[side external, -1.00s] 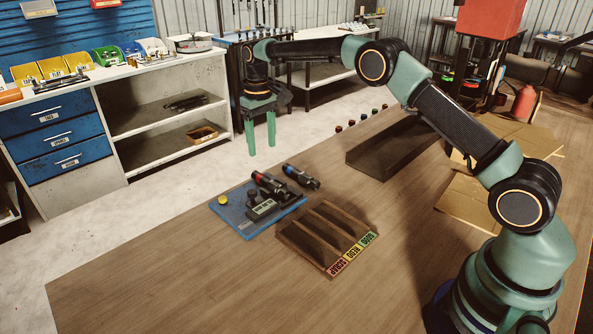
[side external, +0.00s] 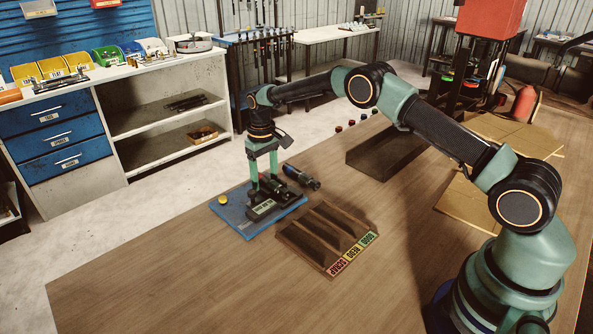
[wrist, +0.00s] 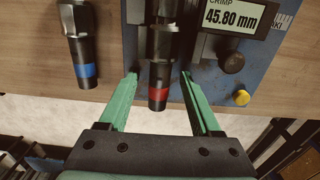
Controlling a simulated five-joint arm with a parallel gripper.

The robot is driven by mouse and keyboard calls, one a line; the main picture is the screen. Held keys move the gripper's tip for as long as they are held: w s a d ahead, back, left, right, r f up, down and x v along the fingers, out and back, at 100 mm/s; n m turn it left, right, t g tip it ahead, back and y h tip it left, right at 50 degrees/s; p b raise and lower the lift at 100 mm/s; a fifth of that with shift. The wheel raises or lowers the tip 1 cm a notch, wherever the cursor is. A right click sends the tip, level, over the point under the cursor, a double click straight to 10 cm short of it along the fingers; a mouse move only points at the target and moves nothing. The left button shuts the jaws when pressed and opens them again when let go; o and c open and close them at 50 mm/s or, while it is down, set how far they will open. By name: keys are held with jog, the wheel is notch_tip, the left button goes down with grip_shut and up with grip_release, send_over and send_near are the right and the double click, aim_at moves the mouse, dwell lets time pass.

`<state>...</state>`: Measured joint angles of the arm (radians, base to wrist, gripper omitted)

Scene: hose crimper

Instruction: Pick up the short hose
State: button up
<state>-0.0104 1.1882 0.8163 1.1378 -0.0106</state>
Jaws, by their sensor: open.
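A black hose piece with a red band (wrist: 158,95) lies on the blue gauge plate (side external: 232,218). In the wrist view its banded end points toward my gripper. A second black hose piece with a blue band (wrist: 87,72) lies on the table beside the plate, also seen in the side view (side external: 302,178). I cannot tell for sure which one is called short. My gripper (side external: 264,186) points down over the plate. In the wrist view its open green fingers (wrist: 160,76) stand on either side of the red-banded hose, with gaps showing.
The gauge shows 45.80 mm on its display (wrist: 236,16); a yellow button (wrist: 242,97) is on the plate. A sorting tray with coloured labels (side external: 354,254) stands close in front. A dark trough (side external: 392,150) is farther right. The front left table is clear.

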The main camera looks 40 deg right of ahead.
aim_at(265, 177)
grip_shut()
jog(key=shift+r, duration=0.1)
notch_tip(265, 177, up, 20)
dwell(0.6)
